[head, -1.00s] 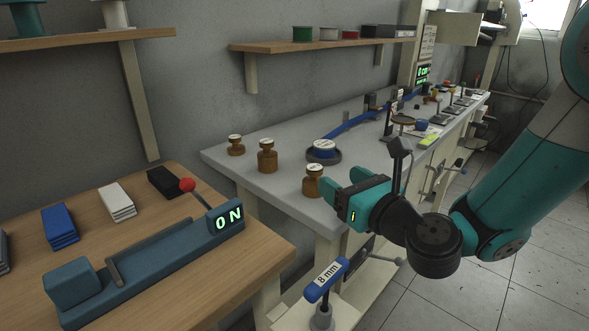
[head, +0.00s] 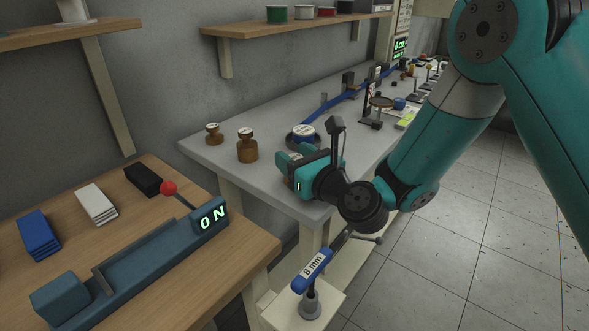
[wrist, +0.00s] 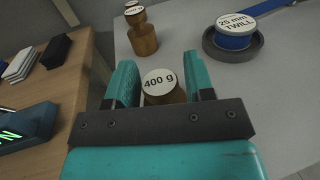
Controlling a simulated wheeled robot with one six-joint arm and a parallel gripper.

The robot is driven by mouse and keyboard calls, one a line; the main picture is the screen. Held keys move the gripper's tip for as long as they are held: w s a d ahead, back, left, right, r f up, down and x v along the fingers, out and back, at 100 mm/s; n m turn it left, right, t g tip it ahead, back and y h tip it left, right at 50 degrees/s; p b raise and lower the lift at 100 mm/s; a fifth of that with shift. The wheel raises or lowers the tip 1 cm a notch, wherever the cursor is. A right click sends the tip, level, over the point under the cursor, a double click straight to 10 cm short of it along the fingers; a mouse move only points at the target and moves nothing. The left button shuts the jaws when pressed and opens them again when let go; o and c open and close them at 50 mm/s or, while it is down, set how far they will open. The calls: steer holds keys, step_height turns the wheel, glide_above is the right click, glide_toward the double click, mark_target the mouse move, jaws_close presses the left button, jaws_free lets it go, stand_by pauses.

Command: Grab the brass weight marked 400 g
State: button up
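The brass weight marked 400 g (wrist: 160,85) stands upright on the grey bench, its white top label readable in the wrist view. My gripper (wrist: 158,78) is open, with one teal finger on each side of this weight. I cannot tell whether either finger touches it. In the head view my gripper (head: 285,164) is at the near end of the bench and mostly hides the weight. Another brass weight (head: 247,147) stands to the left, and a smaller one (head: 213,135) farther back; their labels are not readable.
The grey bench (head: 205,147) also holds a blue spool marked 25 mm TWILL (wrist: 236,36) in a dark dish, right of the weight. A wooden table (head: 262,252) with a lever machine (head: 150,255) showing "ON" lies to the left.

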steer(key=shift+a, duration=0.1)
steer(key=c, duration=0.7)
steer(key=shift+r, duration=0.1)
jaws_close()
